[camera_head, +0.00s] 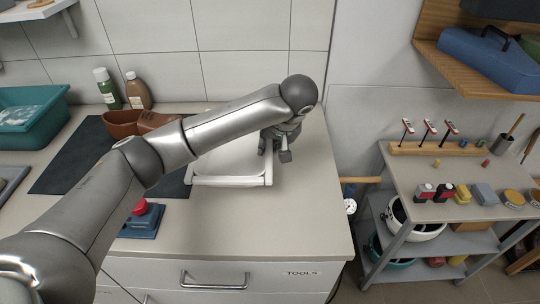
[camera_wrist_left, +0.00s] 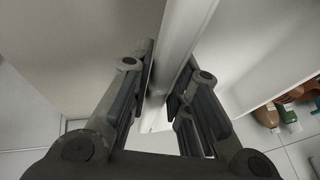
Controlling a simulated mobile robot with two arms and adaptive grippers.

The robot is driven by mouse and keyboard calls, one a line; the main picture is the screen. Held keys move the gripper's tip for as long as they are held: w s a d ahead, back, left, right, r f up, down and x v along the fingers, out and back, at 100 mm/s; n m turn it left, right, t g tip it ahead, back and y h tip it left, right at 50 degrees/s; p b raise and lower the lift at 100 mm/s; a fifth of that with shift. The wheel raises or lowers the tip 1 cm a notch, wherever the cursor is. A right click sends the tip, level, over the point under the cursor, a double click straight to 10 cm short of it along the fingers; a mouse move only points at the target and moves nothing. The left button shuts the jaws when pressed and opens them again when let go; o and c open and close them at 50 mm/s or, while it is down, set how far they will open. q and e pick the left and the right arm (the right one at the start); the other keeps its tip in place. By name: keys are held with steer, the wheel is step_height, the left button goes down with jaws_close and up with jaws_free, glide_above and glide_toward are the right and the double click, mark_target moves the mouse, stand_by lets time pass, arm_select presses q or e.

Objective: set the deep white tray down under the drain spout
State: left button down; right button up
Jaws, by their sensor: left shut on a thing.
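The deep white tray (camera_head: 229,181) is at the right part of the counter, partly hidden behind my left arm. Its near rim and part of its inside show. My left gripper (camera_head: 276,146) is at the tray's right side, pointing down. In the left wrist view the two fingers (camera_wrist_left: 164,88) close from both sides on the white tray wall (camera_wrist_left: 184,35). I cannot tell whether the tray's bottom touches the counter. I cannot make out a drain spout. My right gripper is in neither view.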

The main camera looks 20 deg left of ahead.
arm_select(q)
steer(key=shift+w+f, duration=0.3)
steer(key=shift+w, duration=0.15)
steer(key=shift+w+f, duration=0.15)
steer(key=shift+f, duration=0.05)
steer(key=f, duration=0.1)
steer(key=f+p, duration=0.1)
steer(key=shift+w+f, duration=0.2)
steer(key=shift+f, duration=0.75)
steer(key=c, duration=1.4)
jaws_free()
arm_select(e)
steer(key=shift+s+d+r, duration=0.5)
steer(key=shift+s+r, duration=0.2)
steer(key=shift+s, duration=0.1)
arm_select(q)
steer(key=shift+o, duration=0.2)
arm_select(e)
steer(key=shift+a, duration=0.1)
